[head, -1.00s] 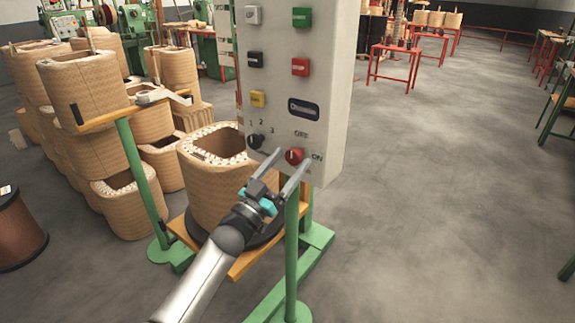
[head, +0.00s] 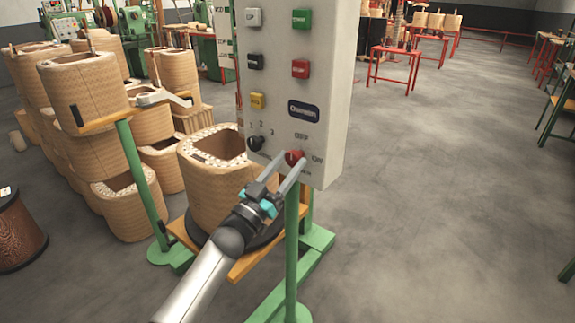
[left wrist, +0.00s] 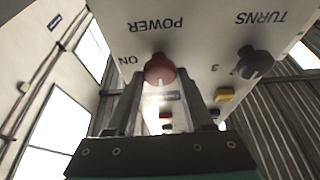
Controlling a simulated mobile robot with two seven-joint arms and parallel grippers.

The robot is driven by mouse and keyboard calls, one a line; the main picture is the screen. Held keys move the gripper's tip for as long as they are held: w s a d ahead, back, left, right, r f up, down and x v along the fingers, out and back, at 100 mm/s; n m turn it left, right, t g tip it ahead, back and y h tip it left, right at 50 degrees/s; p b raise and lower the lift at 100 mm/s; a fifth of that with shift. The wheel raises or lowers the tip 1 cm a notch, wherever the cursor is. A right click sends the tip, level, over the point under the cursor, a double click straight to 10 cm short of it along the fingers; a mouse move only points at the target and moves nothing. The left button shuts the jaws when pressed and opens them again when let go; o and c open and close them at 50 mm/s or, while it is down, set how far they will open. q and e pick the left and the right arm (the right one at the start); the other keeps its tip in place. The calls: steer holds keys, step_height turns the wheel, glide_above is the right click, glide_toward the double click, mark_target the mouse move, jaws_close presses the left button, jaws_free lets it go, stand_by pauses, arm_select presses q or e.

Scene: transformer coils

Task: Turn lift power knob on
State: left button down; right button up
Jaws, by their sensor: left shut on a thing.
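The red power knob (head: 294,157) is at the lower right of the white control box (head: 325,120), between the OFF and ON labels. In the left wrist view the knob (left wrist: 159,70) shows upside down, under the word POWER, with ON at its left. A small pale mark on it seems to face away from POWER, toward the OFF side. My left gripper (head: 291,160) is shut on the knob, one finger on each side. In the left wrist view its fingers (left wrist: 160,95) flank the knob. My right gripper is not in view.
A black turns knob (head: 255,143) sits left of the red one. Several coloured buttons (head: 300,68) are above. A green post (head: 292,250) stands below the box, and a tan coil (head: 210,185) sits behind my arm. Open floor (head: 430,200) lies to the right.

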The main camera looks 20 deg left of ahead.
arm_select(q)
steer(key=shift+m, duration=0.4)
steer(key=m+h, duration=0.1)
steer(key=m, duration=0.1)
steer(key=m+g+h, duration=0.1)
steer(key=m, duration=0.2)
steer(key=shift+a+h, duration=0.15)
steer(key=shift+h, duration=0.25)
steer(key=m+g+h, duration=0.1)
steer(key=m, duration=0.3)
steer(key=shift+g, duration=0.4)
steer(key=shift+r+m+g+h, duration=0.1)
steer(key=shift+m+g+h, duration=0.4)
steer(key=shift+m, duration=0.6)
steer(key=m+g+p, duration=0.1)
steer(key=m, duration=0.2)
steer(key=shift+a, duration=0.1)
steer(key=m+g+p, duration=0.1)
steer(key=m+g, duration=0.1)
steer(key=m, duration=0.2)
steer(key=shift+r+p, duration=0.15)
steer(key=shift+p, duration=0.2)
steer(key=shift+m+g+p, duration=0.4)
steer(key=shift+m+p, duration=0.45)
steer(key=shift+m, duration=0.85)
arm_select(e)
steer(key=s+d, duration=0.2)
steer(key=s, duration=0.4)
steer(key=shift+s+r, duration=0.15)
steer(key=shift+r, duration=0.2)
